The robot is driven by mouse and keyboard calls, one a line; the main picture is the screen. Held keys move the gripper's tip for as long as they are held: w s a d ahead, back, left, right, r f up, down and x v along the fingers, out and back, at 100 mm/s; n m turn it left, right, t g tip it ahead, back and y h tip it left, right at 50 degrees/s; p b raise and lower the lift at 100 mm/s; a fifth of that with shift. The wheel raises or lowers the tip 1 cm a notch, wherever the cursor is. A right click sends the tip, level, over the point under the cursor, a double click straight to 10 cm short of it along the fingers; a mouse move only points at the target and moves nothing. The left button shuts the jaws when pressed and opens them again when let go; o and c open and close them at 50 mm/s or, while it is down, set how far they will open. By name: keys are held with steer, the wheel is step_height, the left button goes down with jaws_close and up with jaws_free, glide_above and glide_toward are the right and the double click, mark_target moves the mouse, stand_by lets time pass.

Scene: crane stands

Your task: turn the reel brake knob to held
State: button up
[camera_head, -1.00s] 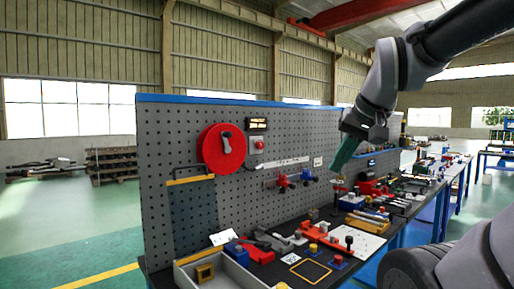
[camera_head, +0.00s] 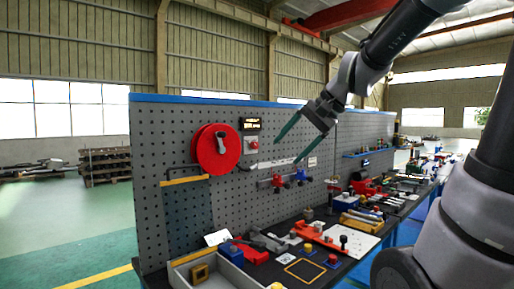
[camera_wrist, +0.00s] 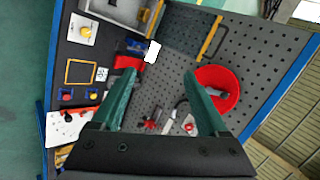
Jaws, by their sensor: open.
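A round red reel disc (camera_head: 208,158) is mounted on the upper left of the grey pegboard. A grey knob (camera_head: 221,142) sits on its face; I cannot read its setting. My gripper (camera_head: 286,152) is open and empty, its two green fingers apart. It is in front of the board, right of the red disc in the head view and clear of it. In the wrist view, the red disc (camera_wrist: 229,82) is right of the fingers, with the right finger close to its left edge in the picture. The grey knob (camera_wrist: 217,92) shows partly there.
The bench below holds a grey tray (camera_head: 228,272) and several fixtures.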

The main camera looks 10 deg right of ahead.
steer(key=w+a+r+m+y, duration=0.1)
steer(key=w+m+y, duration=0.1)
steer(key=w, duration=0.5)
steer(key=w+a+r+m+y, duration=0.1)
steer(key=w+a+y, duration=0.1)
steer(key=w, duration=0.4)
steer(key=m+t, duration=0.9)
steer(key=m, duration=0.1)
glide_toward(256, 145)
steer(key=x, duration=0.9)
steer(key=shift+w+a+f, duration=0.1)
steer(key=shift+w, duration=0.15)
jaws_close()
